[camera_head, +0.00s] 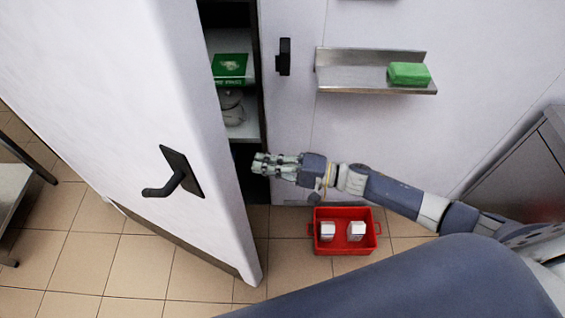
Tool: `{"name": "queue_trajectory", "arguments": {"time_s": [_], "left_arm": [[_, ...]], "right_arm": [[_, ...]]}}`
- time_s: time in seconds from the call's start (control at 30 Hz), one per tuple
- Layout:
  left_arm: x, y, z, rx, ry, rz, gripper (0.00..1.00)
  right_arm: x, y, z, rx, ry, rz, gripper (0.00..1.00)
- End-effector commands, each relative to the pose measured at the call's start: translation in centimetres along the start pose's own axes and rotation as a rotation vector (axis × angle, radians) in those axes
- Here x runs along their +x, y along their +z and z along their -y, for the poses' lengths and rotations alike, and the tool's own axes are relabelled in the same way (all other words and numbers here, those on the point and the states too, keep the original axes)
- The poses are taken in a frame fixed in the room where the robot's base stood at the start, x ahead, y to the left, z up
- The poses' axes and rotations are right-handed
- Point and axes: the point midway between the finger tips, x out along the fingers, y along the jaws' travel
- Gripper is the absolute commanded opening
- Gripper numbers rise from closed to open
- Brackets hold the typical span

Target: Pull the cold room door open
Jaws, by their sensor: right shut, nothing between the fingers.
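The white cold room door (110,95) stands partly open at the left in the head view. Its black lever handle (180,174) is on the face turned toward me. Through the gap I see shelves (243,131) with a green box (230,66) and a clear jar-like item (230,106). My right gripper (257,164) is shut and empty. It is in front of the opening, to the right of the door's free edge and of the handle. I cannot tell whether it touches the door edge. My left gripper is not in view.
A black catch (284,57) is on the wall right of the opening. A metal wall shelf (335,78) holds a green block (409,74). A red crate (345,247) with two white cartons is on the floor below my right arm. Tiled floor (140,270) is clear at the lower left.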

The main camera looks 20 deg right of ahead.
Motion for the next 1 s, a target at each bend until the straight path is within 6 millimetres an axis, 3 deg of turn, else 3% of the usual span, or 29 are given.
{"name": "queue_trajectory", "arguments": {"time_s": [0.1, 0.2, 0.4, 1.0], "left_arm": [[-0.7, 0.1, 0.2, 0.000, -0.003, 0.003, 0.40], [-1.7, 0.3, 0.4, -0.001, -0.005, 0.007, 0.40], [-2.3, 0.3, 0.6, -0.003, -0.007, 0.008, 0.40], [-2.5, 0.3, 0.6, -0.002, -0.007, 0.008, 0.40]], "right_arm": [[2.2, 0.0, 0.3, 0.002, -0.003, -0.001, 0.00], [2.3, 1.9, 0.3, 0.006, 0.000, 0.000, 0.00], [2.7, 3.5, 0.1, 0.002, 0.000, -0.001, 0.00], [3.3, 4.7, 0.1, 0.002, -0.001, -0.011, 0.00]]}}
